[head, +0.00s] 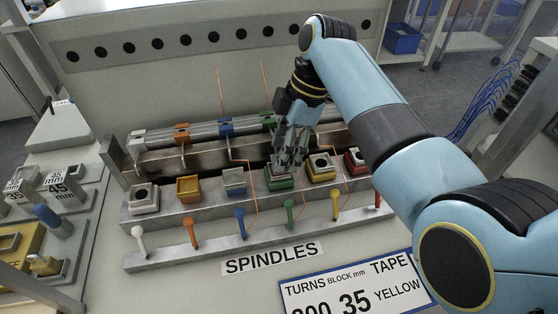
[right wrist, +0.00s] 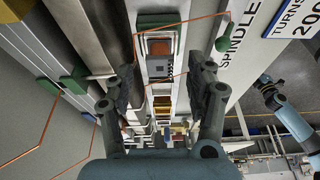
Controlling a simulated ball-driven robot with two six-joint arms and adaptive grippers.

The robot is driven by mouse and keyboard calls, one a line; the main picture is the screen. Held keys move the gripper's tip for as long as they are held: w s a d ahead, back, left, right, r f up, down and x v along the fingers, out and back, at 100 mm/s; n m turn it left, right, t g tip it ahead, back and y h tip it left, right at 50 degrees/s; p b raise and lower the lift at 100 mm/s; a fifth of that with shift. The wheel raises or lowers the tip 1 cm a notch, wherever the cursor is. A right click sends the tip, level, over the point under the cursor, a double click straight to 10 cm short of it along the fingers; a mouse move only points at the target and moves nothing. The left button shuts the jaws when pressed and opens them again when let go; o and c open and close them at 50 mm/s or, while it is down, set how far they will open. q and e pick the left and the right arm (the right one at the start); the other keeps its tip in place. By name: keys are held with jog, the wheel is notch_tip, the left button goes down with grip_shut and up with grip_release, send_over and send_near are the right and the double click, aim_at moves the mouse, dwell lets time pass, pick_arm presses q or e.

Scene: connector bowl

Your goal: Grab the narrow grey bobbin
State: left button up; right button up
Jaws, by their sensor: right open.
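My right gripper (head: 290,152) is pointed down over the green socket (head: 282,181) in the row of coloured blocks. In the head view the gripper covers part of the green socket.
White (head: 144,199), orange (head: 188,189), blue (head: 234,182), yellow (head: 321,169) and red sockets stand along the same ledge. Coloured pegs stand in front, behind the SPINDLES label (head: 272,258). A metal rail and thin orange wires rise close behind the gripper. Grey marked blocks stand at left.

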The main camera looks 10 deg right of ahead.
jog(key=shift+x, duration=1.1)
jog(key=shift+c, duration=0.2)
jog(key=c, duration=1)
jog(key=shift+c, duration=0.2)
jog(key=shift+r, duration=0.15)
